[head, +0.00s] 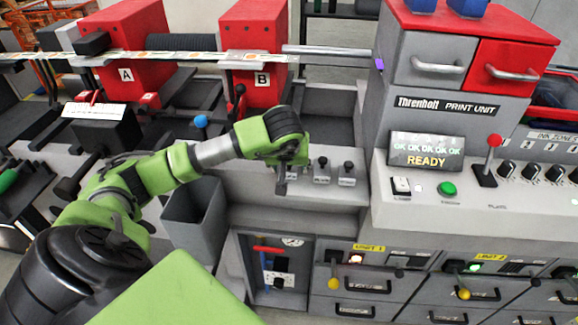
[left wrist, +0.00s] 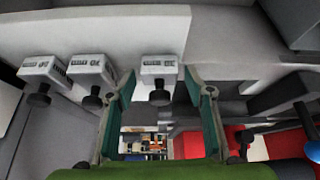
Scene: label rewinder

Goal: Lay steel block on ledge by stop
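Three small steel blocks with black knobs stand in a row on a grey shelf (head: 255,185). In the head view, the middle block (head: 321,172) and the right block (head: 347,176) show; the third is largely hidden by my left gripper (head: 282,183). In the left wrist view, my left gripper (left wrist: 160,84) is open, its two green fingers spread. One block (left wrist: 160,68) shows between the fingertips; I cannot tell whether they touch it. The other two blocks (left wrist: 92,70) (left wrist: 43,71) sit left of the fingers. I cannot make out which part is the ledge or stop. My right gripper is not in view.
A grey bin (head: 193,213) stands below the shelf at left. Red units A (head: 125,75) and B (head: 262,78) carry a label strip behind. The print unit (head: 445,120) with its red lever (head: 494,141) bounds the right side. A blue knob (head: 201,121) stands near my arm.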

